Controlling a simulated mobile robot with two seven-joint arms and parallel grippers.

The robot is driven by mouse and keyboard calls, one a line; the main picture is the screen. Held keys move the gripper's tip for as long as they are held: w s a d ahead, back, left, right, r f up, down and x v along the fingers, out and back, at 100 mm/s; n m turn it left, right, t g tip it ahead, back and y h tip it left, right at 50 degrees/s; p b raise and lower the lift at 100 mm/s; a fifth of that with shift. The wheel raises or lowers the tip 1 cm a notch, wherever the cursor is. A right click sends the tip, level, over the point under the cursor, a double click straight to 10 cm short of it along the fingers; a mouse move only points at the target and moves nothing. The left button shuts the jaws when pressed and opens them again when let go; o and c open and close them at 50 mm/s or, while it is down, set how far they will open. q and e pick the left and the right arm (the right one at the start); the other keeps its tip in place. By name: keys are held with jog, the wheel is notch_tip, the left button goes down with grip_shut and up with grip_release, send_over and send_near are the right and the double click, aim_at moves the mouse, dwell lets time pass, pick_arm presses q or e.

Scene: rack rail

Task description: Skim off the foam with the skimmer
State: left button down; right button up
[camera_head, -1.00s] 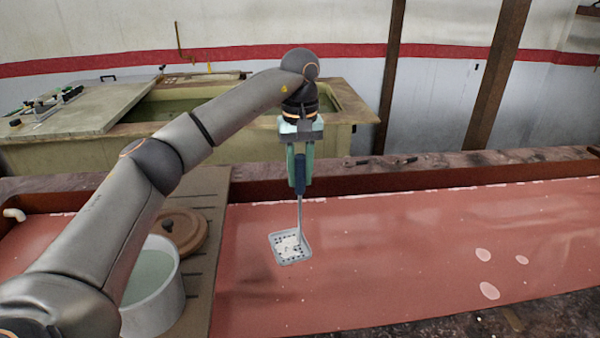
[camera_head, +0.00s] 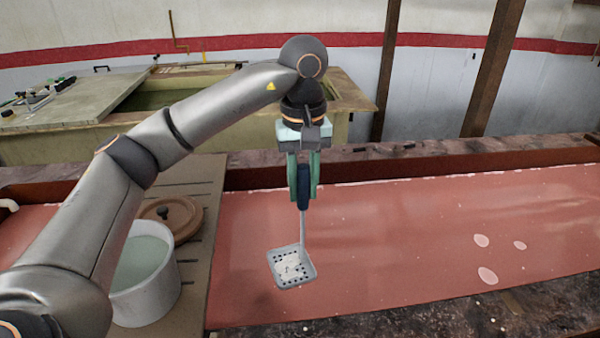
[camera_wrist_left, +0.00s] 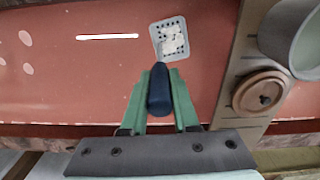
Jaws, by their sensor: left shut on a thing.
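My left gripper (camera_head: 303,196) is shut on the dark blue handle of the skimmer (camera_head: 291,267). The skimmer hangs down from it, with its square perforated pan over the reddish liquid (camera_head: 390,240). White foam lies in the pan; I cannot tell whether the pan touches the surface. The skimmer (camera_wrist_left: 170,40) also shows in the left wrist view, with foam on its holes. Pale foam patches (camera_head: 487,275) float on the liquid at the right. A white pot (camera_head: 148,285) of pale liquid stands at the left, open. My right gripper is in neither view.
A brown round lid (camera_head: 172,215) with a knob lies behind the pot on a slatted board (camera_head: 200,250). The vat's dark rim (camera_head: 400,160) runs along the back. A second tank (camera_head: 345,95) stands behind it. The liquid between skimmer and right patches is mostly clear.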

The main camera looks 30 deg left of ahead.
pick_arm(q)
jog(key=s+d+b, duration=0.1)
jog(key=s+d, duration=1.8)
jog(key=s, duration=0.4)
jog(key=shift+d, duration=0.15)
jog(key=shift+w+f, duration=0.1)
